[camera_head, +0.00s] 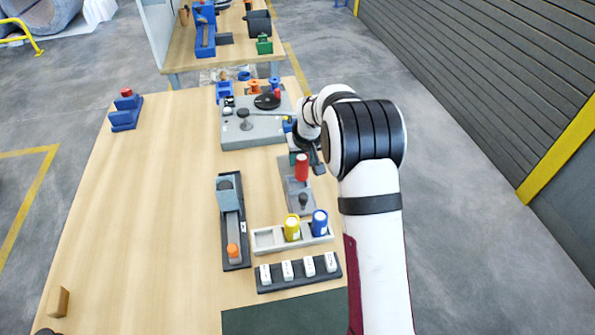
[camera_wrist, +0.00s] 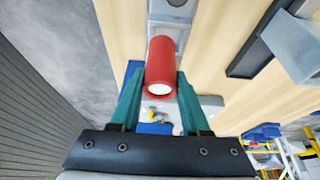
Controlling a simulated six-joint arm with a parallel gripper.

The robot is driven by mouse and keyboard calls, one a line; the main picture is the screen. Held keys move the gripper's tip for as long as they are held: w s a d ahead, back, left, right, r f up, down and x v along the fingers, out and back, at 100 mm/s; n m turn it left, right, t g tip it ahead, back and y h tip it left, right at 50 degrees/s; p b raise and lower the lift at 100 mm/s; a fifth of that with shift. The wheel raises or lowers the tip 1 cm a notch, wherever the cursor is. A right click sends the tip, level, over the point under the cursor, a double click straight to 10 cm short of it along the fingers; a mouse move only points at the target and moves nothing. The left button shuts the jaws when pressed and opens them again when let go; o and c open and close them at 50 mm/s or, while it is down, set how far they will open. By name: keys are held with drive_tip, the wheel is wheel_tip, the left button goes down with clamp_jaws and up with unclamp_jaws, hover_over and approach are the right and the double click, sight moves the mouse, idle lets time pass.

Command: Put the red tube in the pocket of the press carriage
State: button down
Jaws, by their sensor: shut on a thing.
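The red tube (camera_head: 302,167) stands roughly upright over the far part of a light grey fixture (camera_head: 295,192) with a dark knob. In the wrist view the red tube (camera_wrist: 160,62) is between the green fingers of my gripper (camera_wrist: 160,85), its pale open end towards the camera. My gripper is shut on it. The fixture (camera_wrist: 166,10) shows just beyond the tube in that view. I cannot tell whether the tube touches the fixture or is in a pocket. In the head view my gripper (camera_head: 306,160) is partly hidden by my arm.
A tube rack (camera_head: 265,240) holds a yellow tube (camera_head: 292,228) and a blue tube (camera_head: 319,222). A dark-based slide (camera_head: 232,220) with a blue-grey block stands left of the fixture. White blocks stand in a dark rack (camera_head: 300,275). A grey station (camera_head: 245,128) is behind. The table's left is largely clear.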

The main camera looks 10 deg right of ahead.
sight(297, 170)
drive_tip(key=f, duration=0.3)
drive_tip(key=a+f, duration=0.1)
drive_tip(key=shift+w+f, duration=0.35)
drive_tip(key=shift+c, duration=1.9)
unclamp_jaws()
drive_tip(key=shift+f, duration=0.1)
drive_tip(key=v, duration=1.2)
drive_tip(key=s+a+r+m+g+y, duration=0.15)
drive_tip(key=s+r, duration=0.25)
drive_tip(key=s, duration=0.7)
drive_tip(key=s+a+r+m+g+h, duration=0.1)
drive_tip(key=s+a+r+m, duration=0.15)
drive_tip(key=s, duration=0.85)
drive_tip(key=s+a+f+m+g+y, duration=0.1)
drive_tip(key=s+a+g, duration=0.1)
drive_tip(key=s, duration=1.4)
drive_tip(key=shift+s+m, duration=0.3)
drive_tip(key=shift+s, duration=0.05)
